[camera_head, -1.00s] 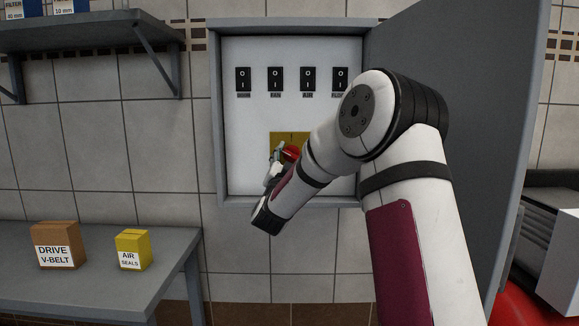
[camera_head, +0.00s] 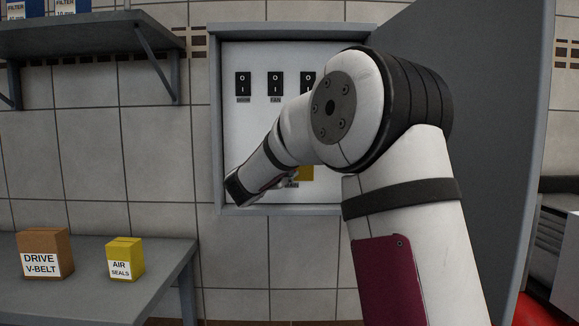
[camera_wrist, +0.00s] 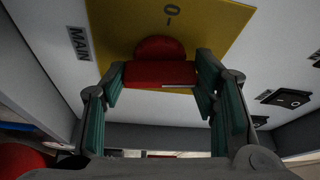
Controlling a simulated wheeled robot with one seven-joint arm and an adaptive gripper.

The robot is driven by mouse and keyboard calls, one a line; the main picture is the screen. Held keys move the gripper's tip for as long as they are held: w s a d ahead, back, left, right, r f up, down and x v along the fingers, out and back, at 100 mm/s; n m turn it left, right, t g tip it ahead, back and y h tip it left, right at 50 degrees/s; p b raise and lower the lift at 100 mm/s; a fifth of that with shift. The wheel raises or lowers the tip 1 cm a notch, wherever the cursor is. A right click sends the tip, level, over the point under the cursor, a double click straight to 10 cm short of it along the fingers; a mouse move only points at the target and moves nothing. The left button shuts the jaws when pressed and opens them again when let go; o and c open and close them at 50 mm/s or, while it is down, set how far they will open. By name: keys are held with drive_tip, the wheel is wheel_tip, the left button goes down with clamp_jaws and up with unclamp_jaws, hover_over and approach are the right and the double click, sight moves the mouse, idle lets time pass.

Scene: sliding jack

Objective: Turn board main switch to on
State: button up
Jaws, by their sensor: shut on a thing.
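The main switch is a red knob (camera_wrist: 160,75) on a yellow plate (camera_wrist: 205,25), with a MAIN label (camera_wrist: 79,43) beside it and the marks 0 and a dash on the plate. In the wrist view my gripper (camera_wrist: 160,80) is shut on the knob's red bar, one finger at each side. In the head view my arm hides the knob and most of the gripper; only a corner of the yellow plate (camera_head: 306,174) shows. I cannot tell the knob's exact turn.
The grey electrical box (camera_head: 216,120) stands open, its door (camera_head: 460,120) swung to the right. Black rocker switches (camera_head: 276,83) line its upper part. A table (camera_head: 150,262) at left holds a DRIVE V-BELT box (camera_head: 45,253) and an AIR SEALS box (camera_head: 125,258). A shelf (camera_head: 90,36) hangs above.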

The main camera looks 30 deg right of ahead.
drive_tip(key=shift+m+g+y, duration=0.3)
drive_tip(key=shift+m+g, duration=0.1)
drive_tip(key=shift+m, duration=0.5)
drive_tip(key=o, duration=1.2)
drive_tip(key=shift+c, duration=0.2)
drive_tip(key=shift+a, duration=0.1)
drive_tip(key=v, duration=1.1)
drive_tip(key=shift+s+a, duration=0.3)
